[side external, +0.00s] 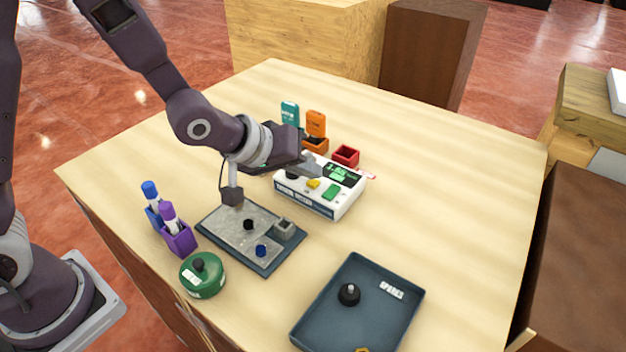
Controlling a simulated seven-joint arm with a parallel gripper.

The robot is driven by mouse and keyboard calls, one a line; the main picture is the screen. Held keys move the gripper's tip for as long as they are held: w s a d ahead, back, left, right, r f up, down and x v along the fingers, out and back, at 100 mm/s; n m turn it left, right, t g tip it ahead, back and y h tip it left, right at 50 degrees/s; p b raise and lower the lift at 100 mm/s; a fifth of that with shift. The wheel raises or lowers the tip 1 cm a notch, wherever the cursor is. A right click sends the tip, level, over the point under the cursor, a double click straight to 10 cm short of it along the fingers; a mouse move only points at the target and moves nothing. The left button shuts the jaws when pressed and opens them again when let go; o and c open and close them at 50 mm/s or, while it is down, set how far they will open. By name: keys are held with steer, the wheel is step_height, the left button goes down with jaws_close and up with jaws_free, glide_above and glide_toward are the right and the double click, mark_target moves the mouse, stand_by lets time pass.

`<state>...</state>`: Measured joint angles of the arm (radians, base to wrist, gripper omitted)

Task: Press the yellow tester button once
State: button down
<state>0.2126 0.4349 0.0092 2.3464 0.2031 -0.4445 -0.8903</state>
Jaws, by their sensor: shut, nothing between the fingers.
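The tester is a white box (308,200) with a dark top, near the middle of the table. Its yellow button (313,184) sits on the top near the front edge, beside a larger green button (330,192). A lit green display (339,174) is behind them. My gripper (317,169) is shut and empty. In this view its fingertips are just above and behind the yellow button, over the tester. I cannot tell whether they touch the tester; the yellow button itself shows clear of them. My gripper hides the tester's back left part.
A grey plate (222,229) with small knobs lies left of the tester. A green round container (203,282) and marker holders (180,238) stand at the front left. A blue-grey tray (340,318) is in front. Orange (316,144) and red (346,155) holders stand behind. The table's right side is clear.

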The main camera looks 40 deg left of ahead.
mark_target(308, 184)
steer(key=shift+f, duration=0.5)
stand_by(0.4)
steer(key=shift+r, duration=0.9)
steer(key=shift+r, duration=0.1)
steer(key=shift+r, duration=2.45)
